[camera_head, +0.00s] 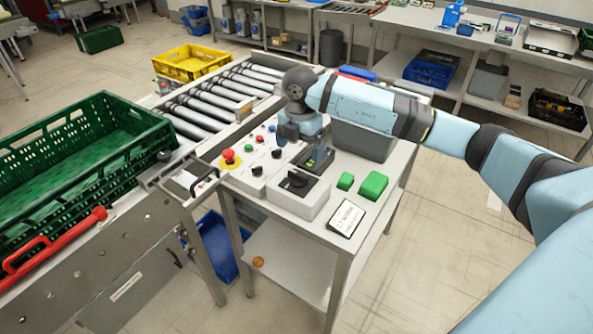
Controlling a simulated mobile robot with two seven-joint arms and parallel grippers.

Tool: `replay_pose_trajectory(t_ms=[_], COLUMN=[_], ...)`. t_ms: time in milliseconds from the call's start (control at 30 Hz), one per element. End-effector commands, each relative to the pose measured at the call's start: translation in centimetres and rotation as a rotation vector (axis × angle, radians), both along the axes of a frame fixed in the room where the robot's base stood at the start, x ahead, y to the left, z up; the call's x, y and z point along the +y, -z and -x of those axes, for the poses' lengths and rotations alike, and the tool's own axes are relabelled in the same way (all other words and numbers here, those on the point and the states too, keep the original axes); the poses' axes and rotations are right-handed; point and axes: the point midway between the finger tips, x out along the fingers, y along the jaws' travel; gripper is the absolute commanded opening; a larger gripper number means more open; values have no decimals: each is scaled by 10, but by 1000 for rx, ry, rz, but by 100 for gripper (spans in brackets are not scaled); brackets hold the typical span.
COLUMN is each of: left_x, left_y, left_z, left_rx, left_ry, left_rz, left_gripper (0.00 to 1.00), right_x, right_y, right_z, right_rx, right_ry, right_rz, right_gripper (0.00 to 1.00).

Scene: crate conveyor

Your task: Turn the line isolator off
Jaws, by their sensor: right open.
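The likely line isolator is a grey box with a black rotary knob (298,180) on the small metal stand. I cannot tell which position the knob is in. My right gripper (303,150) reaches in from the right and points down over the stand, just behind the grey box. My left gripper is not in view.
Left of the knob is a control panel with a red mushroom button (229,156). Green blocks (373,186) and a label card (346,219) lie on the stand's right. A green crate (150,131) sits on the conveyor at left; rollers (215,100) run behind.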

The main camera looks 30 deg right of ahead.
Motion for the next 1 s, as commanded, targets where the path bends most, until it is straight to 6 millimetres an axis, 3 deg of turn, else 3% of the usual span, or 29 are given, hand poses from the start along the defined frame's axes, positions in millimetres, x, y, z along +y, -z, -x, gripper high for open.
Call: replay_pose_trajectory(t_ms=[200, 400, 600, 867, 1000], left_x=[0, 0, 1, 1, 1], left_y=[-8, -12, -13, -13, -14], left_z=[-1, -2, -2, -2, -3], left_rx=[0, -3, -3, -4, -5], left_ry=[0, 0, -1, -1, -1], left_rz=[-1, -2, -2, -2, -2], left_gripper=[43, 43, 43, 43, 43], right_x=[0, 1, 1, 1, 1], right_y=[47, 78, 91, 92, 92], right_z=[1, 0, 0, 0, 0], right_rx=[4, 1, -1, -1, -1], right_ry=[-1, 0, -2, -2, -2], right_rz=[-2, -3, -4, -4, -4], right_gripper=[96, 96, 96, 96, 66])
